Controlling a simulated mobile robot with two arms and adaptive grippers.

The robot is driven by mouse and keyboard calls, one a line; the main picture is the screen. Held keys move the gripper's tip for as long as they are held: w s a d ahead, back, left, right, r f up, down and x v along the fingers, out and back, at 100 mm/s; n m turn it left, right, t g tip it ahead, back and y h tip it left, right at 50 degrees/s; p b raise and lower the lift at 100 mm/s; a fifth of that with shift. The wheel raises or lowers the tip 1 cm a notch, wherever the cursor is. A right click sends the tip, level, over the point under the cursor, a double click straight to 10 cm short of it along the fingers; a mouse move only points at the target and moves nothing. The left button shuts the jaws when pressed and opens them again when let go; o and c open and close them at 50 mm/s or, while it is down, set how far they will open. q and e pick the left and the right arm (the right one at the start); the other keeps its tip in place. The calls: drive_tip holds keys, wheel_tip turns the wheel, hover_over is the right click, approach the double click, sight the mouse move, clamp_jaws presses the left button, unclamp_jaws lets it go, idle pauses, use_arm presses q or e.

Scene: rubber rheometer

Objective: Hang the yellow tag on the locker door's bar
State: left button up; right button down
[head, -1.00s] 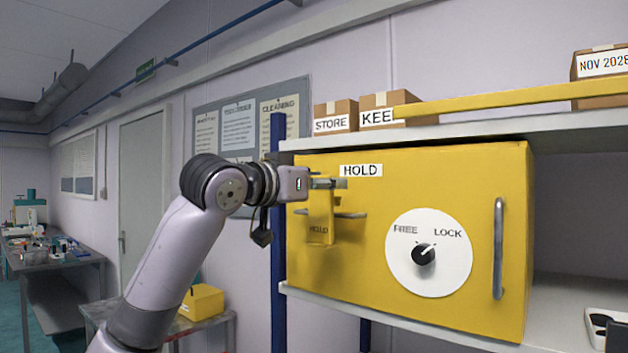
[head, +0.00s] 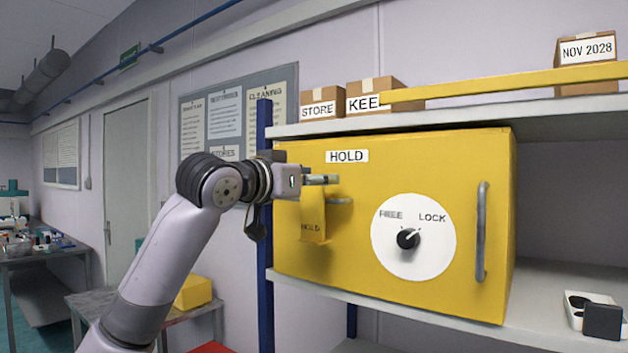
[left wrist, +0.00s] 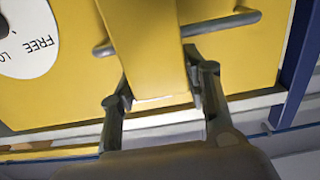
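The yellow tag (head: 313,218), lettered HOLD, hangs upright from my left gripper (head: 325,180) in front of the yellow locker door (head: 440,165). The gripper is shut on its upper end. The grey bar (head: 341,201) on the door shows to the right of the tag in the head view. In the left wrist view the tag (left wrist: 150,50) lies between the fingers of the left gripper (left wrist: 160,100), and it crosses in front of the bar (left wrist: 228,22), which shows on both sides. I cannot tell whether the tag is hooked on the bar. My right gripper is out of view.
The door carries a white FREE/LOCK dial (head: 430,250) with a black knob (head: 408,238) and a grey handle (head: 482,232). A blue post (head: 264,300) stands left of the locker. Boxes (head: 322,103) and a yellow beam (head: 500,86) are on the shelf above.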

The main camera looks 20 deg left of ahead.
use_arm(q)
drive_tip(key=o, duration=0.4)
drive_tip(key=shift+s, duration=0.1)
